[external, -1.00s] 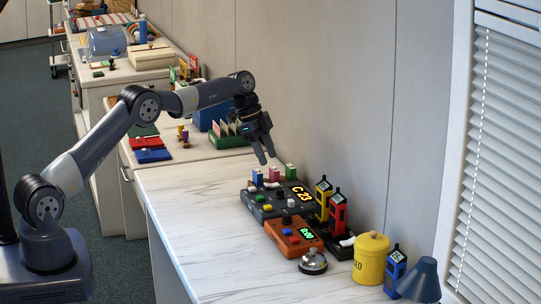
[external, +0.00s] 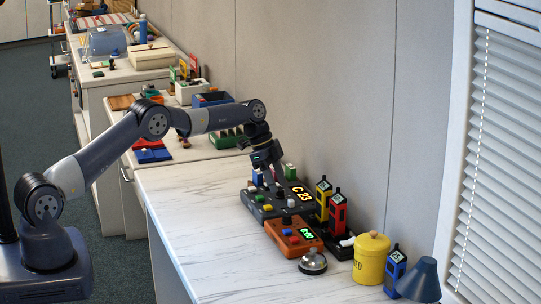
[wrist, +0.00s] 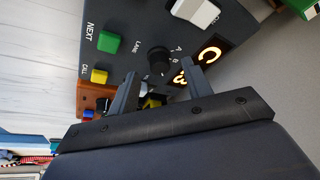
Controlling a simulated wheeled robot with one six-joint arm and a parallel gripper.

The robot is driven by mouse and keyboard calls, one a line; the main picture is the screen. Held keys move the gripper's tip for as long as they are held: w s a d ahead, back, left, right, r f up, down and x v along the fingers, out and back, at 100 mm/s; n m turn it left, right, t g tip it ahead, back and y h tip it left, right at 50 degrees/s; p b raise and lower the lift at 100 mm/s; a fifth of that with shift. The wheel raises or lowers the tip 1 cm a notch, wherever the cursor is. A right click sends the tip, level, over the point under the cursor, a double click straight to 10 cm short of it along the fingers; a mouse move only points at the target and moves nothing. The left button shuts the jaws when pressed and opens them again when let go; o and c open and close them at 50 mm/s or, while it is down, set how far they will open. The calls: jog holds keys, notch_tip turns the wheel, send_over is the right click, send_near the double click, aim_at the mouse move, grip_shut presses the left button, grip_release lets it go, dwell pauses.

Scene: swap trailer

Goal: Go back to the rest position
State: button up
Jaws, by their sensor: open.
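My gripper (external: 274,189) is open and points down over the dark control box (external: 257,211) on the white marbled counter. In the wrist view the two fingers (wrist: 158,88) stand apart with a black selector knob (wrist: 158,59), marked LANE, just beyond and between their tips. I cannot tell whether a finger touches the box. Nothing shows held between the fingers. The box carries a green button (wrist: 108,42) marked NEXT, a yellow button (wrist: 99,76) marked CALL, a white rocker (wrist: 196,11) and a lit display (external: 298,194) reading C 23.
An orange box (external: 292,240) with a green display, a silver bell (external: 313,262), a yellow canister (external: 371,257) and red (external: 337,214) and blue (external: 395,272) devices stand to the right. A wall runs behind. The counter's left part (external: 190,215) is clear.

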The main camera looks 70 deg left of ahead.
jog(key=shift+x, duration=1.05)
jog(key=shift+r, duration=0.1)
